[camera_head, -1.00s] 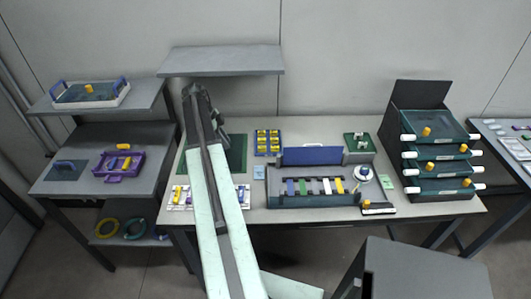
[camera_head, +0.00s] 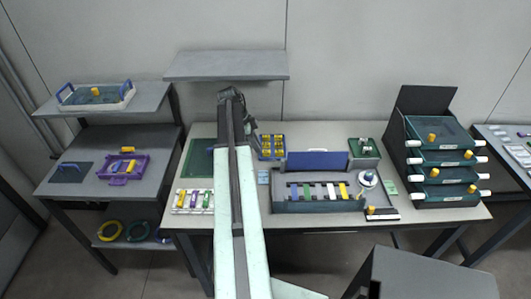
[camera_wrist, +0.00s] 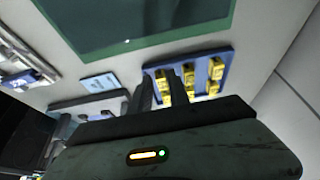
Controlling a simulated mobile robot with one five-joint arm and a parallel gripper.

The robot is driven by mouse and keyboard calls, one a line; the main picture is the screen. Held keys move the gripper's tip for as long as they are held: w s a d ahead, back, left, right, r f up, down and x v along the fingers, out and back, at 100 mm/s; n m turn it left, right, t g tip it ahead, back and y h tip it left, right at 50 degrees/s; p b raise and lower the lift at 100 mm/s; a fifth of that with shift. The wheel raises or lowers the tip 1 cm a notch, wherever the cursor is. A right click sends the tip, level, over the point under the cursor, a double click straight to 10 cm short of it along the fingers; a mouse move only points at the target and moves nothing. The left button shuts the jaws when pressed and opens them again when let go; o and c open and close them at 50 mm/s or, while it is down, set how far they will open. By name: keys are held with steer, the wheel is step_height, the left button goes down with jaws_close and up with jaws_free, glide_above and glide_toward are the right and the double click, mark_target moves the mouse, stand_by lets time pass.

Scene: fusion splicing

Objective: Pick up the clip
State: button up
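Several small yellow clip-like pieces sit in rows in a blue tray (camera_head: 283,155) at the back middle of the table. In the wrist view the same blue tray (camera_wrist: 228,58) holds the yellow pieces (camera_wrist: 215,70). My gripper (camera_wrist: 160,80) is open, with two dark fingers apart at the left edge of this tray. A yellow piece (camera_wrist: 163,86) shows in the gap between the fingers; I cannot tell whether they touch it. In the head view my arm hides the fingertips and part of the tray's left side.
A green mat (camera_head: 199,158) lies left of my arm, with a white rack (camera_head: 192,200) of coloured pieces in front. A grey holder with coloured strips (camera_head: 318,198) and blue lid (camera_head: 317,160) stands right of it. A shelf (camera_head: 228,65) hangs above. Stacked trays (camera_head: 440,172) stand right.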

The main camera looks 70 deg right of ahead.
mark_target(261, 155)
steer(key=b+x, duration=0.3)
steer(key=shift+s+d+f, duration=0.1)
steer(key=shift+s+f, duration=0.05)
steer(key=shift+s, duration=0.15)
jaws_close()
steer(key=shift+r, duration=0.25)
steer(key=shift+r+p, duration=0.65)
steer(key=shift+p, duration=0.2)
steer(key=r+p, duration=0.2)
steer(key=shift+s+a+r+p, duration=0.2)
steer(key=shift+a+r+p, duration=0.05)
steer(key=shift+r+p, duration=0.1)
steer(key=s+a, duration=0.3)
steer(key=a, duration=0.1)
steer(key=s+a, duration=0.3)
steer(key=a, duration=0.1)
steer(key=s+a+r+p, duration=0.1)
steer(key=s+a, duration=0.2)
steer(key=a, duration=0.1)
steer(key=shift+s+a, duration=0.1)
steer(key=shift+a, duration=0.1)
